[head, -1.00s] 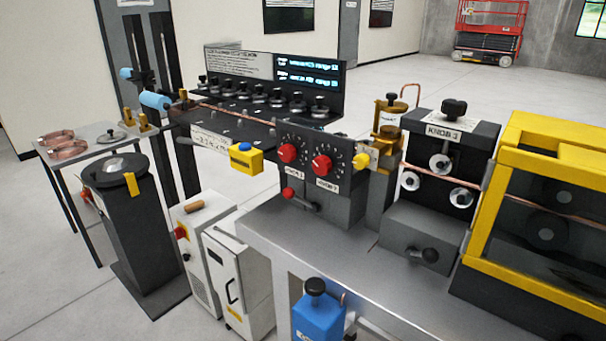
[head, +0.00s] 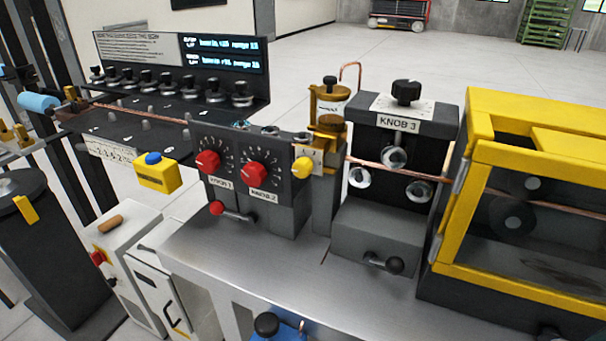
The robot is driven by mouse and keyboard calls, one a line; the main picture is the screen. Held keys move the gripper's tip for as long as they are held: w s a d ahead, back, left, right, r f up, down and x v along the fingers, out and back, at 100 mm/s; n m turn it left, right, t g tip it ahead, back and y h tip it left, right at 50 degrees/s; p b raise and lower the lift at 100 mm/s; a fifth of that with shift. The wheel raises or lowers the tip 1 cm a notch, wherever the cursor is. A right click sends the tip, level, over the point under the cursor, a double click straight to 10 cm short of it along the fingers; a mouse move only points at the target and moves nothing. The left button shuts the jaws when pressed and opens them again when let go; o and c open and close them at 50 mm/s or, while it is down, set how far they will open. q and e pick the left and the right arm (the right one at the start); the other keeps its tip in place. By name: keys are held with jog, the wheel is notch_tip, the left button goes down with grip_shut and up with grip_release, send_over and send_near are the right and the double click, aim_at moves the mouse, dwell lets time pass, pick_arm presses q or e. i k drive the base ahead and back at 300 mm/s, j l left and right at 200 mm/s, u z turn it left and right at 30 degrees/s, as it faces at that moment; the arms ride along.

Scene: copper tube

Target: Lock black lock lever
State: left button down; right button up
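A short lever with a black ball end (head: 394,265) sticks out from the front of the grey block (head: 378,235) below the KNOB 3 unit. It points to the right and lies nearly level. Another short lever, with a red ball end (head: 217,208), sits below the KNOB 1 and KNOB 2 panel. The black KNOB 3 (head: 406,92) stands on top of its unit, above three metal rollers (head: 395,158) beside the copper tube (head: 440,178). Neither of my grippers is in the head view.
The steel bench top (head: 215,265) is clear in front of the units. A yellow-framed enclosure (head: 540,130) stands close on the right. A yellow box with a blue button (head: 157,172) juts out at the left. A blue part with a black knob (head: 266,324) is at the bottom edge.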

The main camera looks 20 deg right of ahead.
aim_at(394, 265)
jog(key=j+z, duration=0.2)
jog(key=j, duration=0.2)
jog(key=k+j+z, duration=0.1)
jog(key=j+z, duration=0.15)
jog(key=j, duration=0.15)
jog(key=k+j+z, duration=0.2)
jog(key=j, duration=0.2)
jog(key=j+z, duration=0.25)
jog(key=j, duration=0.2)
